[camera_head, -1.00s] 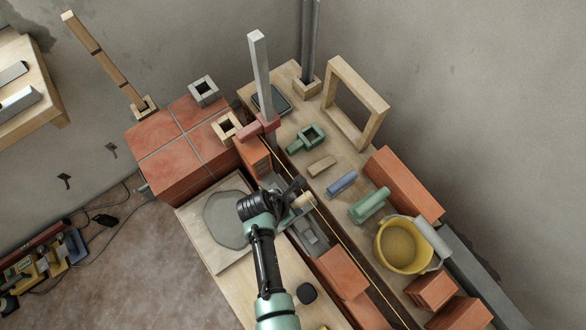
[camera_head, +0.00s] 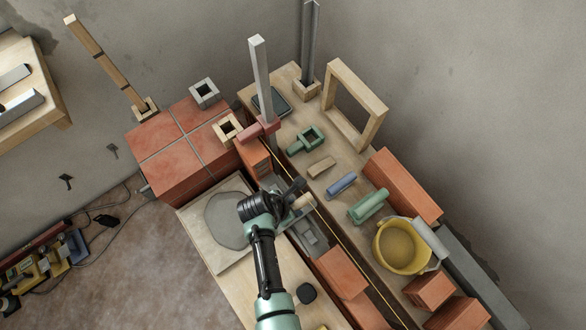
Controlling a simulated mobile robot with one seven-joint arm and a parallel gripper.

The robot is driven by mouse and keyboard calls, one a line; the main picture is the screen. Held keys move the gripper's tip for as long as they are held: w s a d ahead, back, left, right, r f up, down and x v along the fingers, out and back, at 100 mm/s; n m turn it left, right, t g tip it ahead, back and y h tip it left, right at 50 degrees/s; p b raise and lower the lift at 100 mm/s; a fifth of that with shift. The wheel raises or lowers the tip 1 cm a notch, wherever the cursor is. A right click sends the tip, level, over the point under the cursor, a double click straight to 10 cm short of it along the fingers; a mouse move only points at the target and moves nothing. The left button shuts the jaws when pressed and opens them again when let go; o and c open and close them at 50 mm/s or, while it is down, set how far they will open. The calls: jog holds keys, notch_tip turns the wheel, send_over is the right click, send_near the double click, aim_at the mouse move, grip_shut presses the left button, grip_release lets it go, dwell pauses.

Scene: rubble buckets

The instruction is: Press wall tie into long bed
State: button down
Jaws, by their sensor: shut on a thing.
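My gripper (camera_head: 296,198) is over the grey strip between the bricks, at the middle of the bench. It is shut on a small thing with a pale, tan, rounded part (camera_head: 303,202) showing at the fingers. I cannot tell from this view whether this is the wall tie. The long bed (camera_head: 310,236) seems to be the grey mortar strip running below and right of my gripper, beside the yellow line. My wrist and fingers hide part of the bed and the contact there.
A mortar board (camera_head: 187,218) lies to the left. Red bricks (camera_head: 342,272) stand along the line. A yellow bucket (camera_head: 402,246), a green tool (camera_head: 368,206), a blue roll (camera_head: 341,183) and a wooden frame (camera_head: 376,133) stand at the right. A tall post (camera_head: 262,80) rises behind my gripper.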

jog(key=shift+w+r+p, duration=0.1)
jog(key=shift+r+p, duration=2.95)
jog(key=shift+r, duration=0.2)
